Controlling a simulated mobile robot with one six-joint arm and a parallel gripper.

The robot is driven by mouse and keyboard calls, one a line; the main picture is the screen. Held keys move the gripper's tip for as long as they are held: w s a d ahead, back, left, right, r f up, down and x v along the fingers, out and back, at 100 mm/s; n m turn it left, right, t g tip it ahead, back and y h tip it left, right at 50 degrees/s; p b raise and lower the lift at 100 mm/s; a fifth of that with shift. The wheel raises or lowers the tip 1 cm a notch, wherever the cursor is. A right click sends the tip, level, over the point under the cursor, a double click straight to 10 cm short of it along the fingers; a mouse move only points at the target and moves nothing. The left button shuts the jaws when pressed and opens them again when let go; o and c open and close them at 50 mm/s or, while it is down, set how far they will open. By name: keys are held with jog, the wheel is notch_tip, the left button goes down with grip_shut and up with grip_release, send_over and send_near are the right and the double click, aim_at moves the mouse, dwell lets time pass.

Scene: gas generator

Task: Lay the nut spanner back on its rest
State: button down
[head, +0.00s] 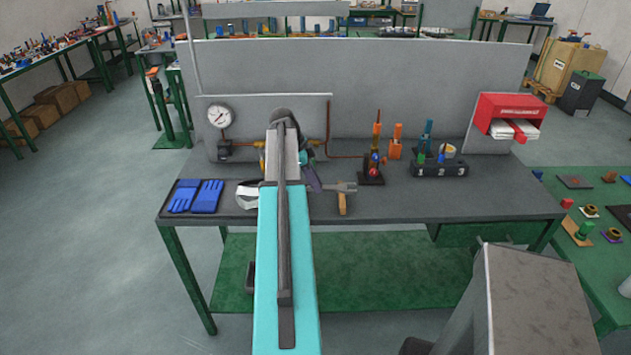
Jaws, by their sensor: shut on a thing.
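My arm reaches over the grey workbench (400,205) in the head view and hides much of its middle. My gripper (315,181) shows only in part, as a dark purplish piece to the right of the arm's end. It is shut on the nut spanner (342,187), whose grey forked end points right, low over the bench. The spanner's other end is hidden. A small wooden piece (343,204) is just below the grey end; I cannot tell whether they touch. I cannot make out the spanner's rest for certain.
Blue gloves (197,196) lie at the bench's left. A pressure gauge (219,116) and copper pipe (345,156) stand behind. A small dark stand (370,178), a numbered block (440,169) and a red box (510,113) are to the right. The front right of the bench is clear.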

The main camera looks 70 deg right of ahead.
jog(key=shift+f+b, duration=1.1)
jog(key=shift+f, duration=1.15)
jog(key=c, duration=1.5)
grip_release()
jog(key=shift+w+r, duration=0.1)
jog(key=shift+b+v, duration=1.6)
jog(key=shift+v, duration=5.2)
